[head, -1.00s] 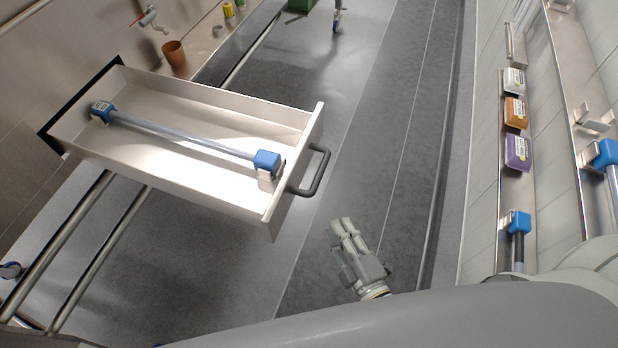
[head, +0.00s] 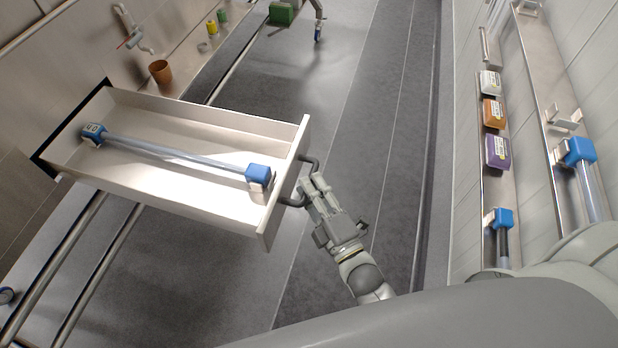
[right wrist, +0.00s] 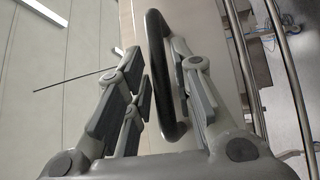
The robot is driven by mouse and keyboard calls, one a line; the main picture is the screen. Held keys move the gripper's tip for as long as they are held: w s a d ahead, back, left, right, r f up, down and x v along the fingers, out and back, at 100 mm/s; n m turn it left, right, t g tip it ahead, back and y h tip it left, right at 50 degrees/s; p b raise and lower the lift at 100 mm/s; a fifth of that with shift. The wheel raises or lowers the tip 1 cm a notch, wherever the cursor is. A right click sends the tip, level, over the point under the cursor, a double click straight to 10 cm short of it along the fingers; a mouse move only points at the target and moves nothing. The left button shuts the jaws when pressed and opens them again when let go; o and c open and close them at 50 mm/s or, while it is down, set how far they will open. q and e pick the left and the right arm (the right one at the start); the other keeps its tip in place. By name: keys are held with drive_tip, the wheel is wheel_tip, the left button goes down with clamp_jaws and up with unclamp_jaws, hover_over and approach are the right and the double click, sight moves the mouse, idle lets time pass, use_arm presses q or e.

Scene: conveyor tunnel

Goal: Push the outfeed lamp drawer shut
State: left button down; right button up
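The outfeed lamp drawer (head: 185,112) is a white drawer sticking far out of the left wall. A clear lamp tube (head: 170,153) with blue end caps lies in it. The drawer's dark bar handle (head: 312,161) is on its front panel and also shows in the right wrist view (right wrist: 157,70). My right gripper (head: 314,184) is at the handle, in front of the panel. In the right wrist view its fingers (right wrist: 162,90) are apart, with the handle between them and a gap on the left finger's side. My left gripper is out of view.
A wall shelf on the right holds a purple box (head: 498,152), an orange box (head: 493,113) and a white box (head: 490,83). A brown cup (head: 161,72) stands on the ledge behind the drawer. The grey floor (head: 375,120) between is clear.

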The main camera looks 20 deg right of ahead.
drive_tip(key=shift+x, duration=0.9)
clamp_jaws()
